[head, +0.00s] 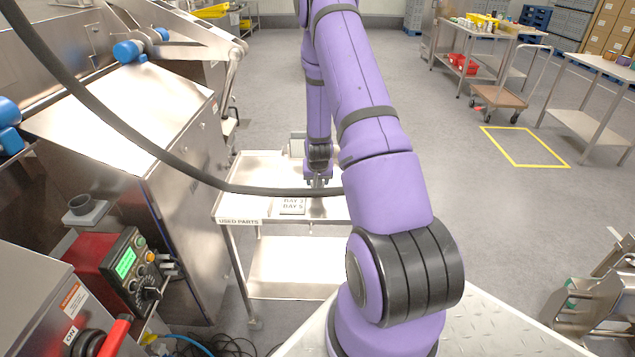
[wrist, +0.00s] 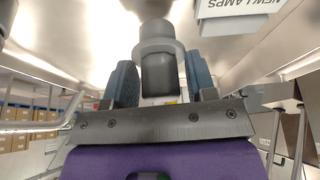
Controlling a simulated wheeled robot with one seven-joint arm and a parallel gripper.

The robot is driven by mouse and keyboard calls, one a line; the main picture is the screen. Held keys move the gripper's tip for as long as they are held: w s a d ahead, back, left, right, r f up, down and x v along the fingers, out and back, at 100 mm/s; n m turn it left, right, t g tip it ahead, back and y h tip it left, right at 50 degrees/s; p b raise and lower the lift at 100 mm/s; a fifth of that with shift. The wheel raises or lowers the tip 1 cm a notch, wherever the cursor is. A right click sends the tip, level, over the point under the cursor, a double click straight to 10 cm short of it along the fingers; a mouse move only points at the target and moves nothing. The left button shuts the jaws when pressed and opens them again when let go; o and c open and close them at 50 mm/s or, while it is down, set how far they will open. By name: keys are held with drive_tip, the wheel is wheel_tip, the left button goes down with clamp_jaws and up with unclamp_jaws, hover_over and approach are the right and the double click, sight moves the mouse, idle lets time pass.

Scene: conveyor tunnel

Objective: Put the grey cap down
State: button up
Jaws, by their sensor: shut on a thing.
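My gripper (head: 319,183) is above the steel table labelled USED PARTS (head: 262,170), near its right side. In the wrist view my gripper (wrist: 160,85) has its two dark padded fingers shut on the grey cap (wrist: 158,42). The cap has a light grey, wider rim and a darker round body between the fingers. In the head view the cap cannot be made out at the fingertips. The wrist view does not show clearly whether the cap touches the table.
A BAY 3 / BAY 5 card (head: 292,206) lies at the table's front. A box labelled NEW LAMPS (wrist: 235,18) is close beside the cap in the wrist view. A black hose (head: 150,140) crosses before the table. Bare tabletop lies left of my gripper.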

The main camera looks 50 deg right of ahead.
drive_tip(key=shift+f, duration=0.5)
drive_tip(key=o, duration=1.3)
drive_tip(key=shift+f, duration=0.1)
